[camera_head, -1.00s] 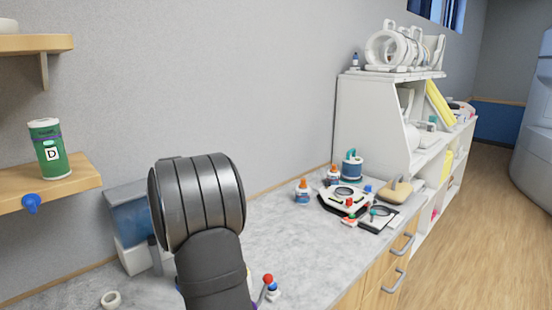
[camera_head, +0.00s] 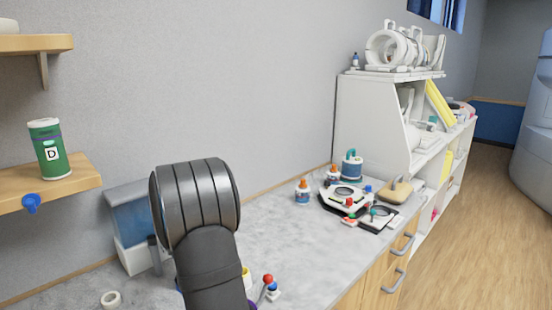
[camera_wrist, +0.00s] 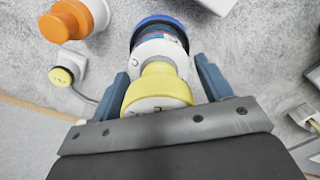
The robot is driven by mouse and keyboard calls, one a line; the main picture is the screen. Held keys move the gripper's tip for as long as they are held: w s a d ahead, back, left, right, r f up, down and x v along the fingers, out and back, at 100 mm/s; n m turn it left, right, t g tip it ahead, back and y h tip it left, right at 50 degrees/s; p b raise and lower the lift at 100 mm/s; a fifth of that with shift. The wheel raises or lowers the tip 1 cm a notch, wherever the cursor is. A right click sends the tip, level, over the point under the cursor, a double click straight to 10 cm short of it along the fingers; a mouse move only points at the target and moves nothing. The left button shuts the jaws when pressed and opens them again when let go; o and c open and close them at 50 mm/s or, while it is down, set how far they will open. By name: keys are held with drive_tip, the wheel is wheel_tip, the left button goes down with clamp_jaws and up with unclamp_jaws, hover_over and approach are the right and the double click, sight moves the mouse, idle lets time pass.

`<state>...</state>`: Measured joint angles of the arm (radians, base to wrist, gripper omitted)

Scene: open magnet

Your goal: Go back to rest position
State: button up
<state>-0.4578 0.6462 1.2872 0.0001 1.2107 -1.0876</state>
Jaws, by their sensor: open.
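My gripper (camera_wrist: 160,72) shows in the wrist view with its two blue-grey fingers apart. A yellow and white object with a dark blue end (camera_wrist: 158,90) stands between the fingers, with a gap visible by the upper part of each finger. The wrist view does not show whether its lower part touches anything. In the head view my dark arm fills the lower middle and hides my gripper. A bit of a yellow thing (camera_head: 246,274) shows just right of the arm.
An orange-capped object (camera_wrist: 67,20) and a small yellow button (camera_wrist: 62,76) lie left of my gripper. A red-tipped stick (camera_head: 267,280) stands right of my arm. Bottles and a magnifier tray (camera_head: 345,200) sit farther back. The grey counter (camera_head: 290,240) between is clear.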

wheel_tip(320, 180, up, 6)
drive_tip(key=shift+d+f, duration=0.1)
drive_tip(key=s+d+r, duration=0.1)
drive_tip(key=d+r, duration=0.6)
drive_tip(key=d, duration=0.5)
drive_tip(key=s+d+f+m, duration=0.2)
drive_tip(key=d+m, duration=0.1)
drive_tip(key=d, duration=0.5)
drive_tip(key=s+d+f+m, duration=0.2)
drive_tip(key=d, duration=0.5)
drive_tip(key=w+a+f, duration=0.3)
drive_tip(key=a+f, duration=0.1)
drive_tip(key=a, duration=0.2)
drive_tip(key=shift+a, duration=0.25)
